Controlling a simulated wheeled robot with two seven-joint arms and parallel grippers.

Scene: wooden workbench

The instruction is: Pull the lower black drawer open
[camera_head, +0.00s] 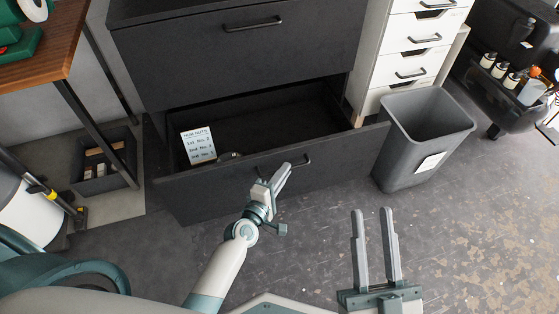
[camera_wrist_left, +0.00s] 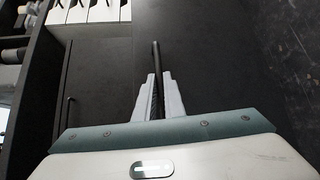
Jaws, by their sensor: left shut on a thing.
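The lower black drawer (camera_head: 230,185) stands pulled out from the black cabinet, so its inside shows from above. A white card with writing (camera_head: 198,145) and a small dark thing, partly hidden, are inside it near the front. My left gripper (camera_head: 284,174) is at the drawer's front, shut on its black bar handle (camera_head: 300,163). In the left wrist view the handle (camera_wrist_left: 155,62) runs between the two fingers of this gripper (camera_wrist_left: 153,82). My right gripper (camera_head: 373,212) is open and empty above the floor, right of the drawer.
The upper black drawer (camera_head: 220,45) is shut. A grey bin (camera_head: 425,125) stands close to the drawer's right end. A wooden table (camera_head: 50,55) with a crate (camera_head: 105,165) beneath it is at left. The floor in front is clear.

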